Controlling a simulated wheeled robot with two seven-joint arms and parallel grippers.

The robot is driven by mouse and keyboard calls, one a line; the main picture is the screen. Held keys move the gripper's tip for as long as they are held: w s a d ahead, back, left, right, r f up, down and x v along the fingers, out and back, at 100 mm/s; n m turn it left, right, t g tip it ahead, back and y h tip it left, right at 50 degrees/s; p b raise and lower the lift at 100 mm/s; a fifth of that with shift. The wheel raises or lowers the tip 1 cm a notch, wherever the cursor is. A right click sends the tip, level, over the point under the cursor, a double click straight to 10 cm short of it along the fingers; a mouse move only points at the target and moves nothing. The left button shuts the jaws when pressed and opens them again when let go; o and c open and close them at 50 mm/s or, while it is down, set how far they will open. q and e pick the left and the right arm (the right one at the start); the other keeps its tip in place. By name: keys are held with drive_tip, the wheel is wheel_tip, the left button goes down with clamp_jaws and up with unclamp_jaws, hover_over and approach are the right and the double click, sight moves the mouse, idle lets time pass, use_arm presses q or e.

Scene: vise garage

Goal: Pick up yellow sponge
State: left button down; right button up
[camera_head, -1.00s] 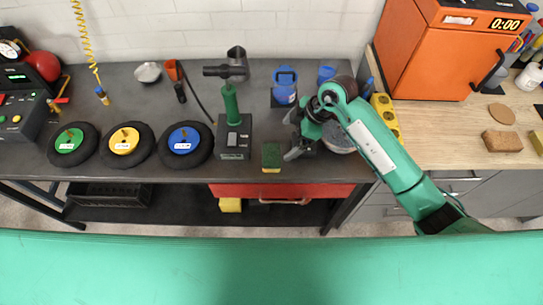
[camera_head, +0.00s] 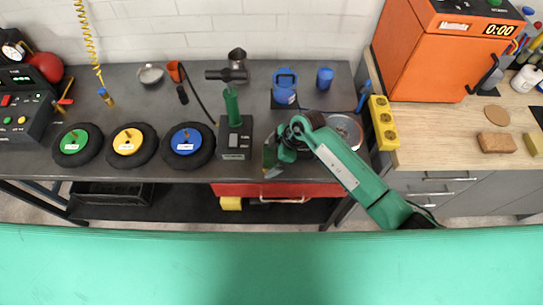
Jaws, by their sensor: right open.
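The yellow sponge with a green top (camera_head: 268,167) lies near the front edge of the dark workbench, right of the green-handled press. My right gripper (camera_head: 274,158) is at the sponge, with its jaws open. The gripper hides much of the sponge, and I cannot tell whether the fingers touch it. My left gripper is not in view.
The green press (camera_head: 234,140) stands close on the left. A round metal dish (camera_head: 346,128), a blue container (camera_head: 284,88) and a yellow block with holes (camera_head: 383,122) are nearby. Three wheels (camera_head: 128,143) lie to the left. A yellow block (camera_head: 533,144) lies on the wooden counter.

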sight(272, 156)
drive_tip(key=c, duration=0.9)
drive_tip(key=shift+r, duration=0.1)
wheel_tip(272, 156, up, 20)
drive_tip(key=b, duration=0.3)
